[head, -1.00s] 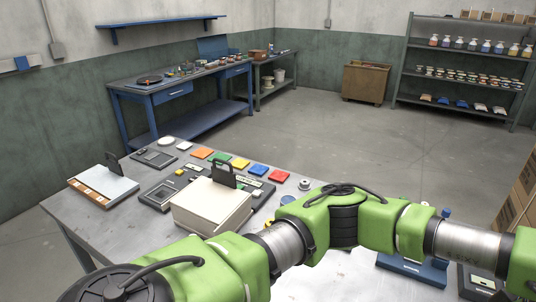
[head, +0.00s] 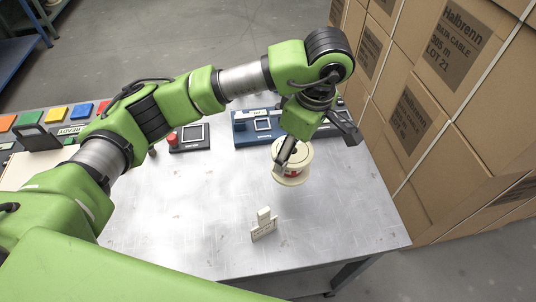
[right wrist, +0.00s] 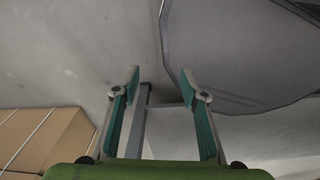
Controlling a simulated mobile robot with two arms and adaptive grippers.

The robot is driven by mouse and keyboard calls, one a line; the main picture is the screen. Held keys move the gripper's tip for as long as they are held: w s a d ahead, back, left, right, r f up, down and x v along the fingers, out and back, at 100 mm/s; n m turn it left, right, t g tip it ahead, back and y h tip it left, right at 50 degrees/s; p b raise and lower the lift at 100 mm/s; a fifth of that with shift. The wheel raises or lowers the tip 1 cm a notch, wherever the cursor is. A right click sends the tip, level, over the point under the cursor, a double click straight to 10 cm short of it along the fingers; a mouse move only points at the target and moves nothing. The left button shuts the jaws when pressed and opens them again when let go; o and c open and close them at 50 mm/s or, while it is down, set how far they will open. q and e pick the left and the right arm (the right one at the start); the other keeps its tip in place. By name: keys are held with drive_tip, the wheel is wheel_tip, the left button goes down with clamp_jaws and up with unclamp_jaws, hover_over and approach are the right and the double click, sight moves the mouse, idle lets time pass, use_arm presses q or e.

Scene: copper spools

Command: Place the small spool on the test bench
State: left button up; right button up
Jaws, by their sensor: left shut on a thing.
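A cream spool (head: 291,178) with a red mark on its side is in the head view, over the right part of the grey metal bench top (head: 200,215). My left gripper (head: 288,158) reaches down from above and is shut on the spool. The gripper partly covers the spool's top. I cannot tell whether the spool touches the bench or hangs a little above it. My right gripper (right wrist: 160,84) shows in the right wrist view with its two green-padded fingers apart and nothing between them.
A small cream sign (head: 264,226) stands on the bench, in front of the spool. A blue device (head: 243,130) and a dark device with a red button (head: 189,138) sit behind. Stacked cartons (head: 440,120) rise beyond the right edge. The bench middle is clear.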

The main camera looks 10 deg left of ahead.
use_arm(q)
drive_tip(key=a+f, duration=0.1)
drive_tip(key=w+a+f+p, duration=0.1)
drive_tip(key=a+f, duration=0.1)
drive_tip(key=w+a+f, duration=0.1)
drive_tip(key=shift+a+f, duration=0.2)
drive_tip(key=shift+f, duration=0.2)
drive_tip(key=f+p, duration=0.1)
drive_tip(key=f, duration=0.1)
drive_tip(key=a+f+p, duration=0.1)
drive_tip(key=f+p, duration=0.1)
drive_tip(key=shift+w, duration=0.2)
drive_tip(key=shift+f, duration=0.25)
use_arm(e)
drive_tip(key=r, duration=0.4)
drive_tip(key=shift+s+a+r, duration=0.1)
drive_tip(key=shift+s+a, duration=0.1)
use_arm(q)
drive_tip(key=shift+f, duration=0.1)
drive_tip(key=shift+f+b, duration=0.15)
drive_tip(key=shift+b, duration=0.15)
drive_tip(key=o, duration=1.4)
drive_tip(key=shift+c, duration=0.2)
